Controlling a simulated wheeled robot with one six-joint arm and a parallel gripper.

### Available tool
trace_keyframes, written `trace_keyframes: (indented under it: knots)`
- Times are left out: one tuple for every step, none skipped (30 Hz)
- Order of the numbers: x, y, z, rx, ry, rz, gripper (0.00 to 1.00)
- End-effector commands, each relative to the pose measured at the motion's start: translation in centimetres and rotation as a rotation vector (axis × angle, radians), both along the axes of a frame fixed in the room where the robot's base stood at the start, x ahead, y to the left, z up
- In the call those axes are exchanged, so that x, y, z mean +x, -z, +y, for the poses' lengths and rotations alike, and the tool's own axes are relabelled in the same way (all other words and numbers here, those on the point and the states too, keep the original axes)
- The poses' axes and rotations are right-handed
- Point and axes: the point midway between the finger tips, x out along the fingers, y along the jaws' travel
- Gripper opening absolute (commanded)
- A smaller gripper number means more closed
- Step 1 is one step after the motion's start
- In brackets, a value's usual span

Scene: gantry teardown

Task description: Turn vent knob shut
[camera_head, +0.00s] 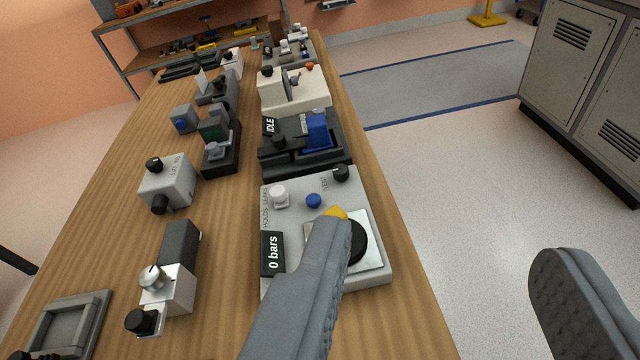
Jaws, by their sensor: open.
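The black vent knob (341,173) sits at the far right corner of a light grey panel (376,225), beside lettering that seems to read VENT. My gripper (448,245) is open and empty. Its left finger crosses in front of the panel, and its right finger is over the floor at the right. The knob is apart from both fingers, beyond the left fingertip. The panel also has a white knob (278,197), a blue button (314,200) and a "0 bars" display (272,253). The left finger partly hides a black round part (356,243) and a yellow piece (337,212).
Behind the panel stands a dark device with a blue block (317,132) and an IDLE sign. Several grey boxes with knobs line the left of the wooden table (110,205). The floor right of the table is open up to a grey cabinet (590,75).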

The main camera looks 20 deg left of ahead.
Motion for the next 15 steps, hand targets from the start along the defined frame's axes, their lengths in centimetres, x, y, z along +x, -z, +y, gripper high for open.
trace_keyframes:
  knots:
    - [1.3, 0.1, 0.5, 0.009, -0.003, 0.035, 0.5]
    - [2.0, 0.2, 0.7, 0.016, -0.002, 0.055, 0.5]
    - [2.8, 0.3, 1.0, 0.024, -0.001, 0.083, 0.5]
    - [3.4, 0.4, 1.3, 0.029, -0.001, 0.103, 0.5]
    - [4.0, 0.5, 1.6, 0.034, 0.0, 0.122, 0.5]
    - [4.8, 0.7, 1.9, 0.04, 0.003, 0.15, 0.5]
    - [5.5, 0.7, 2.1, 0.046, 0.005, 0.168, 0.5]
    - [6.1, 0.9, 2.4, 0.05, 0.007, 0.189, 0.5]
    - [6.9, 1.1, 2.8, 0.057, 0.01, 0.215, 0.5]
    - [7.5, 1.2, 3.1, 0.061, 0.013, 0.234, 0.5]
    - [8.1, 1.4, 3.3, 0.064, 0.016, 0.253, 0.5]
    - [8.8, 1.5, 3.7, 0.069, 0.021, 0.278, 0.5]
    - [9.4, 1.8, 4.0, 0.071, 0.024, 0.298, 0.5]
    - [10.0, 1.9, 4.3, 0.076, 0.029, 0.317, 0.5]
    - [10.8, 2.2, 4.7, 0.08, 0.034, 0.342, 0.5]
